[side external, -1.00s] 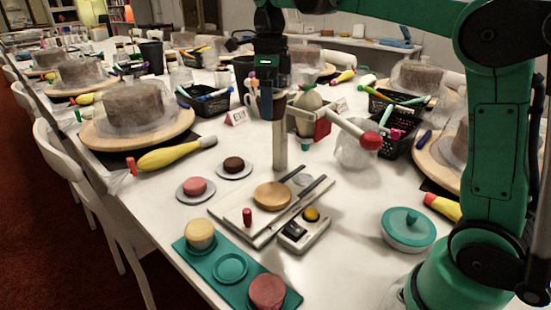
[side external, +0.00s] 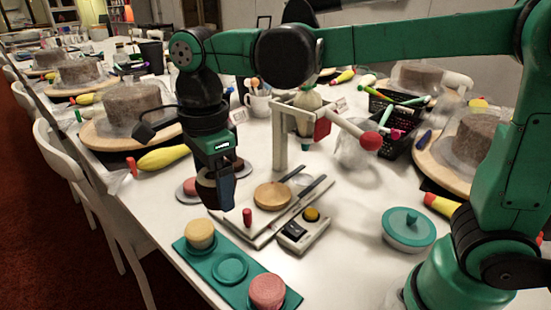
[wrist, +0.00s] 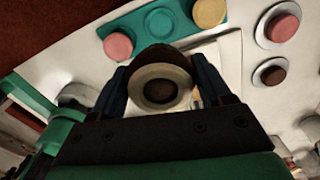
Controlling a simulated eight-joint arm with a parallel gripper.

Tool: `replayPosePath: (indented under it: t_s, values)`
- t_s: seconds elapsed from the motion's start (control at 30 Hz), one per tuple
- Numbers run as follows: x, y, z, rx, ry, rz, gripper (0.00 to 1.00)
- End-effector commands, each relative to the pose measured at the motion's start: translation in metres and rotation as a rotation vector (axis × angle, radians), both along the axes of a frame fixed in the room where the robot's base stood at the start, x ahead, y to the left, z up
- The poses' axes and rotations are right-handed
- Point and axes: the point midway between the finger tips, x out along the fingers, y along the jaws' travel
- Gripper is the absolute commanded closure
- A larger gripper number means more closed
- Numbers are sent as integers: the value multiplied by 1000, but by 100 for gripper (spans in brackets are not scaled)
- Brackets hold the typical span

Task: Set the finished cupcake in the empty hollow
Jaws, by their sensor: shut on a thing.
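The teal tray (side external: 217,284) lies at the front left of the table. Its empty hollow (side external: 230,268) is in the middle, between a yellow cupcake (side external: 200,233) and a pink one (side external: 267,290). My gripper (side external: 219,199) is shut on a round cupcake, seen in the wrist view (wrist: 142,91) with a cream ring, a dark centre and a dark side. The fingers hide part of it in the side view. The gripper is above the table, behind the tray's yellow end. The hollow also shows in the wrist view (wrist: 161,22).
A small round turntable (side external: 272,195) on a white base, with a red peg (side external: 247,216), stands right of my gripper. A switch box (side external: 303,230) is beside it. A stand with a red-tipped lever (side external: 371,140) rises behind. A teal-lidded pot (side external: 408,228) is at right.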

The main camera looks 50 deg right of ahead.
Motion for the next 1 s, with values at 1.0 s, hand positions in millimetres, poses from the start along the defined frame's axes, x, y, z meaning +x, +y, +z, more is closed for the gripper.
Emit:
replayPosePath:
  t_s: [1.0]
  values:
    - [0, -1, -157, 0, 0, -4, 90]
